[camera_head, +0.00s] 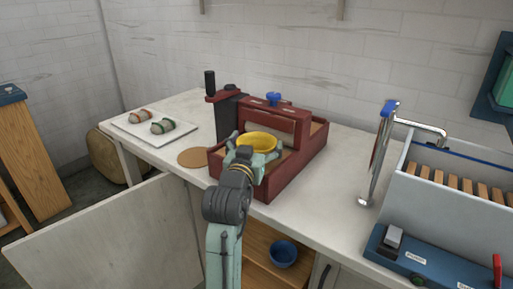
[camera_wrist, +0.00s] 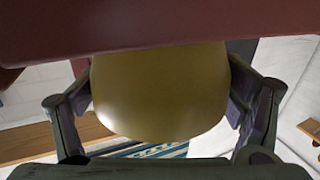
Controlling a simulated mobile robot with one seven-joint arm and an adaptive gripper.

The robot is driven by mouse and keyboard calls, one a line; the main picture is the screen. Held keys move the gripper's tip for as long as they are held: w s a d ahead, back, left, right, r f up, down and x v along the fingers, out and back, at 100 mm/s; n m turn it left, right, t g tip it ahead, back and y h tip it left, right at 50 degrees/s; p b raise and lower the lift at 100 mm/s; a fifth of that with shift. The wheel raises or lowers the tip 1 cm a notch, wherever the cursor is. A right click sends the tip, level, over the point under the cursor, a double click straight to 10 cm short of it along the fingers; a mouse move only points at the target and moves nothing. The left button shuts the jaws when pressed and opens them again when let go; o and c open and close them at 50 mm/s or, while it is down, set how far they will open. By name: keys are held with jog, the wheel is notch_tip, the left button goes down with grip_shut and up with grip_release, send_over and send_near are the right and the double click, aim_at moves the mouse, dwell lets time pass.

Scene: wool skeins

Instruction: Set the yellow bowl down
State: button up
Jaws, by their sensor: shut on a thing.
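The yellow bowl (camera_head: 257,139) is held upright between the fingers of my gripper (camera_head: 251,150), at the near side of the dark red wooden machine (camera_head: 290,165). In the wrist view the bowl (camera_wrist: 160,95) fills the space between the two dark fingers of my gripper (camera_wrist: 160,105), and the machine's red surface (camera_wrist: 160,25) spans the top of the picture. I cannot tell whether the bowl touches the machine or hangs over it. The bowl's inside is empty as far as I see.
A round cork mat (camera_head: 192,157) lies bare left of the machine. A white tray (camera_head: 177,137) with two wool skeins is further left. A tap (camera_head: 378,150) and grey rack (camera_head: 455,205) stand right. A blue bowl (camera_head: 284,253) sits in the open cupboard below; its door (camera_head: 110,245) swings out.

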jog(key=shift+r, duration=0.55)
jog(key=shift+s+r+b, duration=0.2)
jog(key=shift+r+b, duration=0.15)
jog(key=shift+r, duration=0.55)
jog(key=s+b, duration=0.6)
jog(key=s, duration=0.5)
jog(key=shift+a, duration=0.15)
